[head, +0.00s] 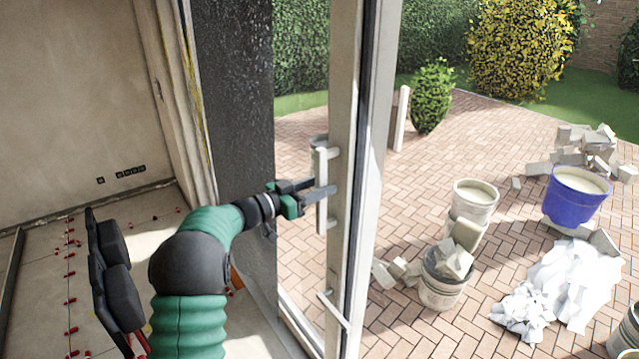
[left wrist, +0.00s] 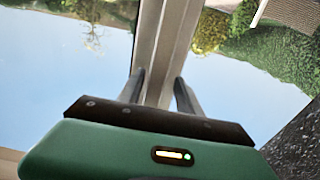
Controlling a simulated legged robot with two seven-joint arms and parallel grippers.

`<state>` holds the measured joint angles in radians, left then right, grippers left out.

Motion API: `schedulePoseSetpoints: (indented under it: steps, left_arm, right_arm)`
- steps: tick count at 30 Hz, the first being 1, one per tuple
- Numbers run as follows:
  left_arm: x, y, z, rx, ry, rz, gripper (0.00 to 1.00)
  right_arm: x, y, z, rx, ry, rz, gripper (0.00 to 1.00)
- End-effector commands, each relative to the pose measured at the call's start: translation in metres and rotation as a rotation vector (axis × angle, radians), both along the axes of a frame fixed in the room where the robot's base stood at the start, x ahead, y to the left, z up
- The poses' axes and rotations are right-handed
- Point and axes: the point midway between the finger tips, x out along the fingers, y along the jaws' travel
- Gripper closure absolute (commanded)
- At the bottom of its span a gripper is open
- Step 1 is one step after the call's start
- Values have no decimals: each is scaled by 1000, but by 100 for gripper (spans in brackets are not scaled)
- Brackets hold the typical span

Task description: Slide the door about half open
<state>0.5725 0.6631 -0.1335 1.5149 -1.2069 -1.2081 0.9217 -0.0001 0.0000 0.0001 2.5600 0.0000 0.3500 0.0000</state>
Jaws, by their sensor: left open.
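The sliding door (head: 347,90) shows in the head view as a pale upright frame beside the patio. A pale vertical bar handle (head: 321,200) stands off its left face on short mounts. My left gripper (head: 318,190) comes in from the left at the handle's mid height, its fingers apart and reaching beside the bar. I cannot tell whether they touch it. In the left wrist view the gripper's fingers (left wrist: 160,92) are spread, with a pale upright profile (left wrist: 165,50) between and beyond them. My right gripper is in neither view.
A dark wall (head: 235,100) stands left of the door. Tiles with red levelling wedges (head: 71,300) cover the floor at left. Outside on the brick patio are a white bucket (head: 474,200), a blue bucket (head: 575,200), a rubble bucket (head: 440,290) and a white heap (head: 570,285).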

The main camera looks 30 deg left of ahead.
Motion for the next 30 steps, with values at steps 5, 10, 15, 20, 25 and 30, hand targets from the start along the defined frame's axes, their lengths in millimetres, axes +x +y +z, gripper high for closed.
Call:
schedulePoseSetpoints:
  steps: [5, 10, 15, 20, 25, 30]
  left_arm:
    - [0, -2, 1, 1, 0, -1, 65]
    - [-1, -1, 0, 1, 0, -1, 87]
    - [-1, 0, 0, 0, 0, -2, 100]
    - [-1, 0, 0, 0, 0, -1, 100]
    - [-1, 0, -1, 0, 0, 0, 100]
    - [-1, 0, -1, -1, 1, 0, 100]
  right_arm:
    - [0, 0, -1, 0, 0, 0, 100]
    - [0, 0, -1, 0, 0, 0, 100]
    - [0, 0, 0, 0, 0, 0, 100]
    - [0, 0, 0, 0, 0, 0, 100]
    - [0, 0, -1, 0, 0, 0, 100]
    - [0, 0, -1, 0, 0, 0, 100]
